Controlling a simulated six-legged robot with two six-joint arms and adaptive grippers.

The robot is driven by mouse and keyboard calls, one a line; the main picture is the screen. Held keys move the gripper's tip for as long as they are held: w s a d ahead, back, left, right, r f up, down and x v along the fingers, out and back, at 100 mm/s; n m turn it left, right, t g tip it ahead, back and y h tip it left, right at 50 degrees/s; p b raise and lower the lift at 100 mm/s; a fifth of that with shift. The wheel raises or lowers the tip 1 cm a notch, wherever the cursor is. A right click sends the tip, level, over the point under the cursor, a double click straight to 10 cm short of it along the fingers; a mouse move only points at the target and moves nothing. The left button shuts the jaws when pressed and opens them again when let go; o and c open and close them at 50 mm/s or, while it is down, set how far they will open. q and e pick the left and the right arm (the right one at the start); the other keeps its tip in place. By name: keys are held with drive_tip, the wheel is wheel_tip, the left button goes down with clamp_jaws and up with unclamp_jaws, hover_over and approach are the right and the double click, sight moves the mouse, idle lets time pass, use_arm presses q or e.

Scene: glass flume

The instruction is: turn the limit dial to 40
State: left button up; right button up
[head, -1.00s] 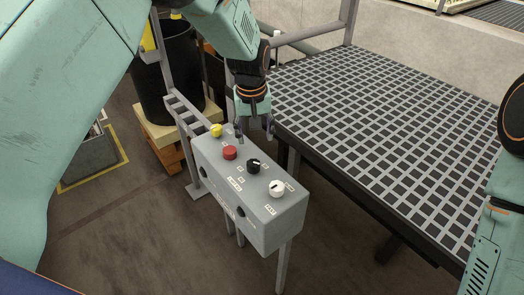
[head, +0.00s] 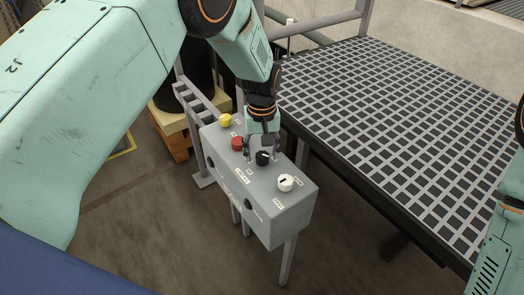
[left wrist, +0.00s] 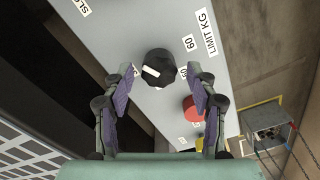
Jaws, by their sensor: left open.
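The limit dial (head: 262,159) is a black round knob on the top of a grey control box (head: 285,215). In the left wrist view the dial (left wrist: 161,62) shows a white mark on its left side, near a label partly covered by a finger. The labels "LIMIT KG" (left wrist: 207,33) and "60" (left wrist: 190,43) stand to its right; another number is partly hidden by the other finger. My left gripper (head: 262,153) is open just over the dial, its fingers (left wrist: 162,80) on either side, apart from it. My right gripper is out of view.
On the box a red button (head: 237,143) and a yellow button (head: 225,120) sit on one side of the dial, a white knob (head: 286,182) on the other. A grated platform (head: 400,130) stands close behind the box. Floor in front is clear.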

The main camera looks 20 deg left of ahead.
use_arm(q)
drive_tip(key=shift+s+d+r, duration=0.2)
drive_tip(key=shift+s+r, duration=0.05)
drive_tip(key=shift+s, duration=0.15)
drive_tip(key=shift+w+a+f, duration=0.2)
drive_tip(key=shift+w+f, duration=0.15)
drive_tip(key=shift+w, duration=0.05)
drive_tip(key=c, duration=0.4)
drive_tip(key=shift+s+d+r, duration=0.1)
drive_tip(key=shift+s+r, duration=0.05)
drive_tip(key=c, duration=0.5)
drive_tip(key=shift+c, duration=1.2)
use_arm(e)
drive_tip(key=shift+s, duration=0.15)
